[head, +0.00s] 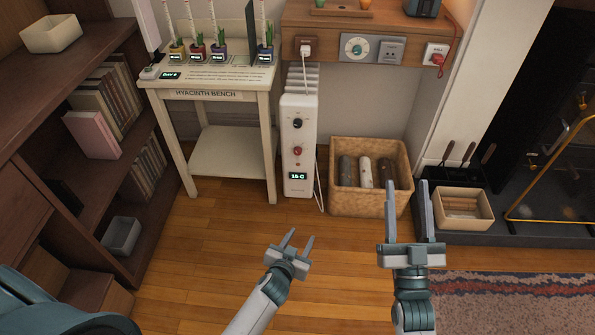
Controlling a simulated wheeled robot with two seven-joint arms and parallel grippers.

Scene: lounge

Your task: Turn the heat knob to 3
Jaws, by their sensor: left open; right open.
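A white upright heater (299,145) stands on the wooden floor at the centre, against the wall. Its front has a black knob (298,123) above a red knob (297,151), and a small lit display (298,176) that seems to read 16 C. The marks around both knobs are too small to read. My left gripper (297,239) is open and empty, over the floor in front of the heater and apart from it. My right gripper (407,198) is open and empty, in front of the log basket, to the right of the heater.
The Hyacinth Bench (205,95) with several potted plants stands left of the heater. A log basket (340,200) stands close on its right. A round dial (357,47) and sockets are on the wooden panel above. A bookshelf (60,170) is at left. The floor in front is clear.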

